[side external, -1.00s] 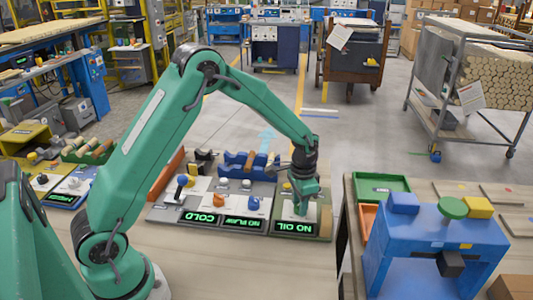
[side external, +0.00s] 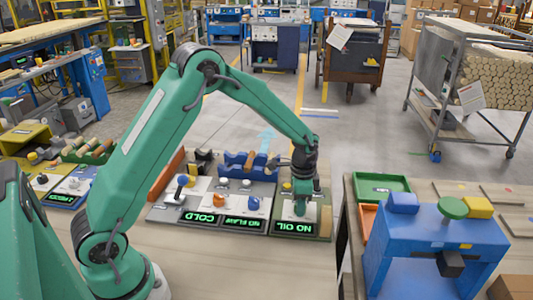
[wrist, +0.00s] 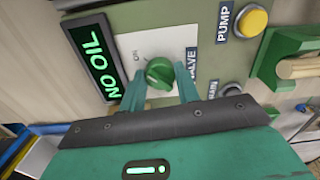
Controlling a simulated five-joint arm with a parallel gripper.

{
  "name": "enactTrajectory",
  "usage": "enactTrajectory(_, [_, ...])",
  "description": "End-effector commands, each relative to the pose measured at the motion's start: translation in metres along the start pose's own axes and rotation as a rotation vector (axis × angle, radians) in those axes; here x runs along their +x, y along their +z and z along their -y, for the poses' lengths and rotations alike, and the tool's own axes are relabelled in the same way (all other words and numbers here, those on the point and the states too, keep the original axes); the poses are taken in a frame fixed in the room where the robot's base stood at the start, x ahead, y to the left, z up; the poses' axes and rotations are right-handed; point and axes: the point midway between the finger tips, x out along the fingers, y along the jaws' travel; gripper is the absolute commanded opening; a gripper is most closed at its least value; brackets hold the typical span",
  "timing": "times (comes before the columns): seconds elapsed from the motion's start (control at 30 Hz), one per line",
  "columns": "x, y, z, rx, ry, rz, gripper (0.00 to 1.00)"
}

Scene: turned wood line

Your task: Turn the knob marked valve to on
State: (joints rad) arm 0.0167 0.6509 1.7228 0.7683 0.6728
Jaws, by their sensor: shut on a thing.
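The green round knob (wrist: 159,72) sits on a white plate (wrist: 130,42) in the wrist view, with the word VALVE (wrist: 191,61) beside it and a small ON mark (wrist: 137,57) on the plate. My gripper (wrist: 163,77) is shut on the knob, one finger on each side. The dark display (wrist: 91,54) next to the plate reads NO OIL in green. In the side view my gripper (side external: 302,201) points down at the right-hand panel, above its NO OIL display (side external: 295,229). The knob is hidden there by the fingers. I cannot make out where the knob points.
A yellow PUMP button (wrist: 251,20) and a partly covered label share the panel. To the left, panels read COLD (side external: 201,218) and NO FLOW (side external: 243,223), with levers and knobs. A blue fixture (side external: 440,243) and green tray (side external: 381,187) stand on the right bench.

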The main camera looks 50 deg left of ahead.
Motion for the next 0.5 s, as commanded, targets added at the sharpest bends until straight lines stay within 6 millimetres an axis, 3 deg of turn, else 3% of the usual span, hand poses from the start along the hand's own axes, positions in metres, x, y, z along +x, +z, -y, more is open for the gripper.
enactTrajectory(0.03, [-0.0024, -0.0004, 0.0002, 0.001, -0.001, -0.001, 0.38])
enactTrajectory(0.1, [-0.0022, -0.0004, 0.0002, 0.001, -0.001, -0.001, 0.51])
enactTrajectory(0.13, [-0.002, -0.0004, 0.0002, 0.001, -0.001, -0.001, 0.54])
enactTrajectory(0.5, [-0.003, -0.0004, 0.0001, 0.0, -0.001, -0.001, 0.54])
